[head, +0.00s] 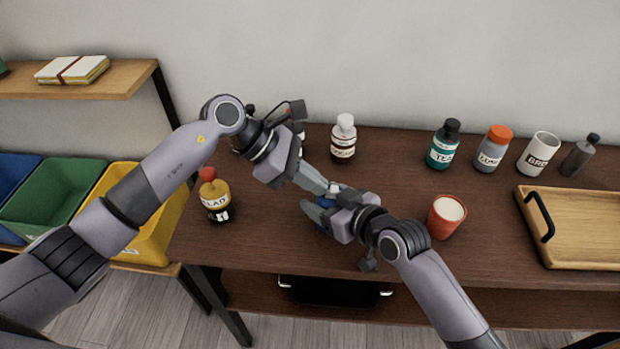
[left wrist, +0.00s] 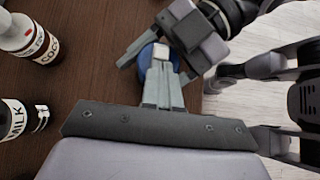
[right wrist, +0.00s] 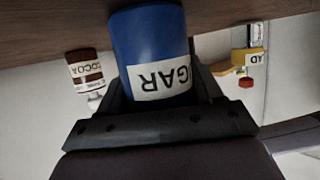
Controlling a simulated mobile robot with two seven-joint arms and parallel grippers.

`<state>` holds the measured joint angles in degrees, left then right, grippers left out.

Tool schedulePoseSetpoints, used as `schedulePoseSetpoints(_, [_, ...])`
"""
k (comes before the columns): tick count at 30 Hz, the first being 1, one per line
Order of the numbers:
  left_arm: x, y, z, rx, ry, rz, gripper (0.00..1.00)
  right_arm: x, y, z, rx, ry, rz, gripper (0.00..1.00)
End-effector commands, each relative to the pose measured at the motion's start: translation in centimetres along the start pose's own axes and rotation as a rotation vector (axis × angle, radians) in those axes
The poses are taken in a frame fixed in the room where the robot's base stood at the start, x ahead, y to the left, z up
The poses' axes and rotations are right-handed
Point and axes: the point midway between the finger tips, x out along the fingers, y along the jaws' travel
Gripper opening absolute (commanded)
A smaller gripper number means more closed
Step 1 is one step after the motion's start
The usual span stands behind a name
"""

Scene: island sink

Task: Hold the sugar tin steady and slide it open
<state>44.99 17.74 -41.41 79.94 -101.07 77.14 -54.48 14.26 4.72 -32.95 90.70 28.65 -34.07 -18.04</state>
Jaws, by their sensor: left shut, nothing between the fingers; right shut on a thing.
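The sugar tin is blue with a white label, large in the right wrist view (right wrist: 150,42), where it appears upside down. In the head view only a little blue (head: 325,202) shows between the grippers. My right gripper (head: 318,208) is shut on the tin, with a finger on either side. My left gripper (head: 328,187) is shut and empty, its fingertips (left wrist: 161,72) at the small white piece (left wrist: 160,52) on top of the tin. I cannot tell whether they touch it. The fingers hide most of the tin's top, so I cannot see whether it is open.
A yellow bottle with a red cap (head: 215,196) stands at left, a red cup (head: 446,216) right of the grippers. The cocoa jar (head: 344,139), tea jar (head: 443,148) and other containers line the back. A wooden tray (head: 585,222) lies far right. Bare tabletop lies between.

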Motion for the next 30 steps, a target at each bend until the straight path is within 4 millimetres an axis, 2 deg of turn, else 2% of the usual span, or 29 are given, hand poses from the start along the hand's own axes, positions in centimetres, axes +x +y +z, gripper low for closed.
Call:
schedulePoseSetpoints(9, [0.8, 0.0, 0.8, 0.0, 0.0, -0.001, 0.0, 0.0, 0.0, 0.1, 0.0, -0.002, 0.0, 0.31])
schedulePoseSetpoints(20, [0.7, -0.1, 0.7, -0.001, -0.001, -0.002, 0.0, 0.0, -0.1, 0.1, -0.001, -0.001, -0.002, 0.31])
schedulePoseSetpoints(26, [-1.1, 0.0, -1.1, -0.003, 0.003, 0.002, 0.0, 0.0, -0.1, 0.1, 0.0, -0.001, -0.002, 0.31])
schedulePoseSetpoints(28, [-2.3, 0.1, -2.2, -0.004, 0.004, 0.004, 0.0, 0.0, -0.1, 0.1, 0.0, -0.001, -0.002, 0.31])
schedulePoseSetpoints(30, [-4.1, 0.1, -2.1, 0.001, 0.003, 0.006, 0.0, 0.0, -0.1, 0.1, 0.001, -0.001, -0.001, 0.31])
